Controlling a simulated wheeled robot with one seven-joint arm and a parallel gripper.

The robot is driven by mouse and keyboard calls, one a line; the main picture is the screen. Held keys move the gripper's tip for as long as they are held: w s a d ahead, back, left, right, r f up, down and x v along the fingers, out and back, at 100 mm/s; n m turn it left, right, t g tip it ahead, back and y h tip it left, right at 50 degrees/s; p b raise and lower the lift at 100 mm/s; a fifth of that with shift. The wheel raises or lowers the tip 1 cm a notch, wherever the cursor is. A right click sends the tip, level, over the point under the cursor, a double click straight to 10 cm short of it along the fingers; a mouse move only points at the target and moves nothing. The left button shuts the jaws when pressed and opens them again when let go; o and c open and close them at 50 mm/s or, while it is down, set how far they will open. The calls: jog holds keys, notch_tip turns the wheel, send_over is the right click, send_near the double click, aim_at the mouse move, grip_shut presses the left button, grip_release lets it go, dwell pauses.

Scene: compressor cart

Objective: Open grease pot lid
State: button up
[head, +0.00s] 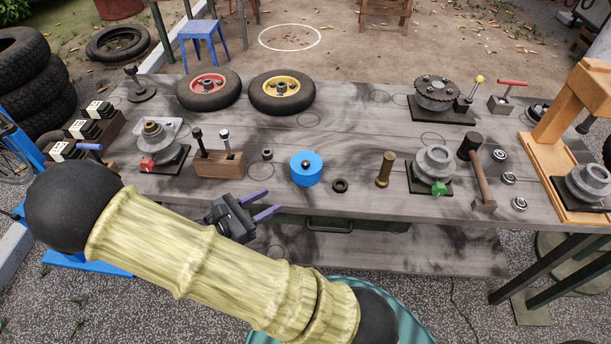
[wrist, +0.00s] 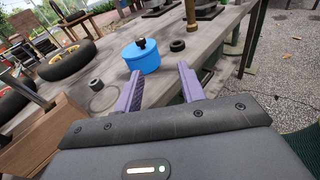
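The grease pot is a short blue cylinder (head: 306,170) near the front edge of the workbench. Its blue lid (head: 305,159) has a small black knob on top and sits on the pot. In the wrist view the pot (wrist: 142,61) stands upright ahead of my gripper, with the black knob (wrist: 141,43) clear. My gripper (head: 266,205) has purple fingers, spread apart and empty, in front of the bench's front edge and to the left of the pot. The fingers (wrist: 160,82) point toward the pot and do not touch it.
A dark ring (head: 340,186) lies right of the pot, and a small nut (head: 267,154) lies left of it. A wooden block with upright tools (head: 220,164) stands further left. Two wheels lie behind.

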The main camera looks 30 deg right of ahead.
aim_at(303, 165)
jog(key=shift+w+a+f+n+t+h, duration=0.25)
jog(key=shift+w+a+n+t+h, duration=0.25)
jog(key=shift+w+a+n+t, duration=0.6)
jog(key=shift+s+d, duration=0.2)
jog(key=shift+s, duration=0.05)
jog(key=b+x, duration=0.1)
jog(key=x, duration=1.6)
jog(key=shift+d, duration=0.25)
grip_shut()
